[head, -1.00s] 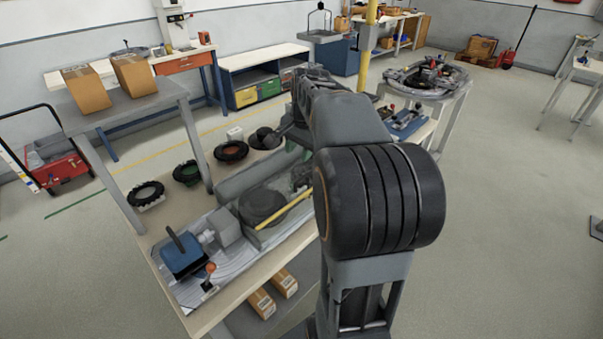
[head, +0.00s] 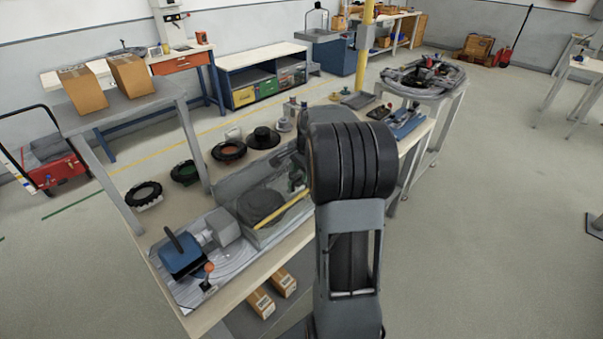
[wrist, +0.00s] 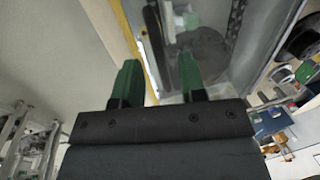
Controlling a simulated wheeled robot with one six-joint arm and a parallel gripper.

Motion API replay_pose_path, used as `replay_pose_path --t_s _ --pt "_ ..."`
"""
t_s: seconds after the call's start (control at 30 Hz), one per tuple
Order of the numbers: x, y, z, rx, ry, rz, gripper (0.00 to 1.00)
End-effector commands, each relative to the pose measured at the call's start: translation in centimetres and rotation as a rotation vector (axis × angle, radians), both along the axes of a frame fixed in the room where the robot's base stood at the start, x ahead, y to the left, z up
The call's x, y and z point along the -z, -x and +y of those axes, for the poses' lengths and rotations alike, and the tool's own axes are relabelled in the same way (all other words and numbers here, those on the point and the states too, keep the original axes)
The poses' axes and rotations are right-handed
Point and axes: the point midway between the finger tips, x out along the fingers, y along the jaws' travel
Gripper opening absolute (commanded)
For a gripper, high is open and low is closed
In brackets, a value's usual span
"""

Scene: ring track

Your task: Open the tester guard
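The tester guard (head: 292,204) is a clear cover low over the tester on the bench, with a yellow bar (head: 268,220) along its front edge. A dark round disc (head: 258,206) shows through it. In the wrist view the yellow bar (wrist: 130,32) runs down toward the space between my fingers. My gripper (wrist: 159,80) has two green fingers standing apart, with nothing visibly held. In the head view my gripper (head: 296,180) shows only partly beside my arm, near the guard's right end. I cannot tell whether a finger touches the bar.
A blue-topped clamp unit (head: 182,255) and a red-knobbed lever (head: 208,275) stand on the bench's near left. A raised shelf (head: 125,108) with two boxes stands at left. The floor at right (head: 490,220) is clear.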

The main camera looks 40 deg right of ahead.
Motion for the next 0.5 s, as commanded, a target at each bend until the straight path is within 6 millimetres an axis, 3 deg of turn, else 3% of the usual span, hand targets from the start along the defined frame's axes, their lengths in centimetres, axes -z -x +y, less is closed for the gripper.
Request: replay_pose_path --t_s 0.2,0.5 --pt "1.12 -0.20 0.09 0.000 0.000 0.000 0.38" --pt "1.23 -0.23 0.07 0.000 0.000 -0.001 0.38"
